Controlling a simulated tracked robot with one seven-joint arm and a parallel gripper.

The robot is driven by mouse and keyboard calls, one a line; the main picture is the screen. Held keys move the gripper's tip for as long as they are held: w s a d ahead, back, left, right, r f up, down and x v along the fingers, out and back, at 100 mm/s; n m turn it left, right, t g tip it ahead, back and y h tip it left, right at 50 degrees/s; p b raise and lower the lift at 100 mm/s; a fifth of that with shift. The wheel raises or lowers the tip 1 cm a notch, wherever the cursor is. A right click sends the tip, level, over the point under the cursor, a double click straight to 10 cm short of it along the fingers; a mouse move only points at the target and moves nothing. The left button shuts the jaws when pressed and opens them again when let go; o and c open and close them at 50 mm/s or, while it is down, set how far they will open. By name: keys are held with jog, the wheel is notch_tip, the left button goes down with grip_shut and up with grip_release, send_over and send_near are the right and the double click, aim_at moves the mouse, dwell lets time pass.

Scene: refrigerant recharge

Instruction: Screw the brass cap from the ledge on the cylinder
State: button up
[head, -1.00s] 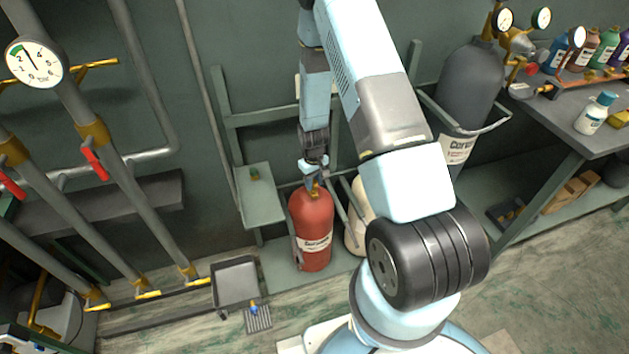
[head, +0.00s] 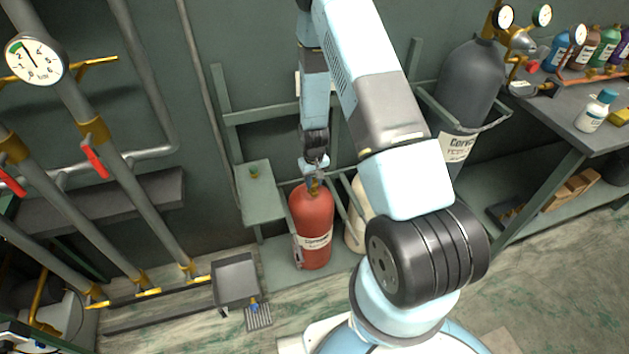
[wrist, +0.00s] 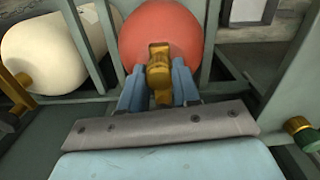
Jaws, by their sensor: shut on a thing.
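The red cylinder (head: 312,222) stands upright in the rack, and its rounded top also shows in the wrist view (wrist: 185,32). My gripper (head: 314,182) is directly above it, pointing down. In the wrist view my gripper (wrist: 158,88) is shut on a brass piece (wrist: 158,72) at the cylinder's top. I cannot tell whether this piece is the cap, the valve or both. A small brass and green piece (head: 254,171) stands on the green ledge (head: 260,205) left of the cylinder. It also shows at the right edge of the wrist view (wrist: 300,130).
A cream cylinder (wrist: 55,52) is close beside the red one. A dark grey cylinder (head: 466,85) hangs in the rack at the right. Green rack bars (head: 222,100) flank my gripper.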

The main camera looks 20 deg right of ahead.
jog(key=shift+m, duration=0.7)
jog(key=m, duration=0.3)
jog(key=shift+m, duration=0.3)
jog(key=m, duration=0.3)
jog(key=shift+f+m, duration=0.1)
jog(key=shift+m, duration=0.2)
jog(key=shift+m, duration=1)
jog(key=o, duration=1.1)
